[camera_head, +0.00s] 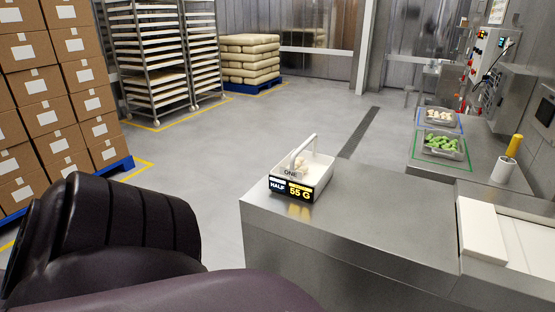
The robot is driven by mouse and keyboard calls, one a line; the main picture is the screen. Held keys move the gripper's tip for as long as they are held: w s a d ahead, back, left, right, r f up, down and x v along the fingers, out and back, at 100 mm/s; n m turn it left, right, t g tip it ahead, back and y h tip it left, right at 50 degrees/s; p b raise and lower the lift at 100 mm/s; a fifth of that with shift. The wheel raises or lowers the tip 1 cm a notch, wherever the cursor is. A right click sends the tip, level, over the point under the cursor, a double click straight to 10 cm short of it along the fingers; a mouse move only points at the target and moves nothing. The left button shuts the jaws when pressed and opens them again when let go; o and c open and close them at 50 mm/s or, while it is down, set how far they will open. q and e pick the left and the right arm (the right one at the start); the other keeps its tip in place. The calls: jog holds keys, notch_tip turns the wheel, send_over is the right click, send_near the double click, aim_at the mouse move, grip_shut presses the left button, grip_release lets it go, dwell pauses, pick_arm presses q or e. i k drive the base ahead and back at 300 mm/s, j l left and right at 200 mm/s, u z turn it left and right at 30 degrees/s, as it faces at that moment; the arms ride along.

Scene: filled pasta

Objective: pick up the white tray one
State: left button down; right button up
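A white tray (321,168) with an upright handle stands near the far left corner of the steel counter (370,210). Pale pieces lie inside it. Its front carries labels reading "ONE", "HALF" and "55 G". A dark arm link of mine fills the lower left of the view, well apart from the tray. Neither of my grippers shows, and nothing touches the tray.
A white block (480,230) lies on the counter. Stacked boxes (45,95) stand left.

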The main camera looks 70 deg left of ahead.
aim_at(303, 175)
jog(key=u, duration=1.85)
jog(key=j+z, duration=0.15)
jog(key=z, duration=0.2)
jog(key=i+j+z, duration=0.1)
jog(key=z, duration=0.25)
jog(key=i+j+z, duration=0.2)
jog(key=j, duration=0.25)
jog(key=j+z, duration=0.2)
jog(key=j, duration=0.2)
jog(key=j+z, duration=0.2)
jog(key=j, duration=1.55)
